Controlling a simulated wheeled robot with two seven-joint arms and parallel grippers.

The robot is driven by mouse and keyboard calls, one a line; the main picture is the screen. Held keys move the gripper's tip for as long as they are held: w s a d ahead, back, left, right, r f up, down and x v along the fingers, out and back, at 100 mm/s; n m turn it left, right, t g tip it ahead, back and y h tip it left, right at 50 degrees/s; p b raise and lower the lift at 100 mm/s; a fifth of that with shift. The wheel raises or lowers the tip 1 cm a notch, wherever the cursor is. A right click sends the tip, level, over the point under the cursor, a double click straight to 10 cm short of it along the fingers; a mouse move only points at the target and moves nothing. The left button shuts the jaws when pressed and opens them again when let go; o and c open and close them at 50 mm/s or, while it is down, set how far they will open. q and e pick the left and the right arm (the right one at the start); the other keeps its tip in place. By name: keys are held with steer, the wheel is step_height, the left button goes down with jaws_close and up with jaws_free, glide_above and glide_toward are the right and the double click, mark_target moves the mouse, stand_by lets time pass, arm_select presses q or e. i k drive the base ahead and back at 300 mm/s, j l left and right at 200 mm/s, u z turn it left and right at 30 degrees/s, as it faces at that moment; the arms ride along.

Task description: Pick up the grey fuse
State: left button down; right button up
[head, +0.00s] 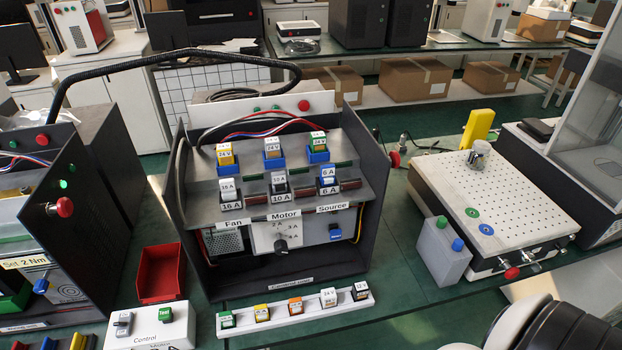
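The fuse holder row on the sloped grey panel of the central cabinet (300,283) carries several labelled pieces. A pale grey piece marked 16 A (227,187), above the Fan label, looks most like the grey fuse. Beside it are a white-topped piece marked 10 A (278,181) above Motor and a blue-and-white piece marked 6 A (328,176) above Source. All sit upright in the panel. A white rack (312,308) in front holds several small coloured pieces, the right ones whitish with small, unclear labels.
A red bin (161,273) and a white Control box (153,327) stand left of the rack. A grey container (443,252) stands beside a perforated plate (497,187) at right. A black hose (190,52) arches over the cabinet. Green bench between cabinet and container is clear.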

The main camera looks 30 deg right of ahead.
mark_target(279, 178)
steer(key=i+l+z, duration=0.2)
steer(key=z, duration=0.15)
steer(key=i+l+z, duration=0.2)
steer(key=z, duration=0.15)
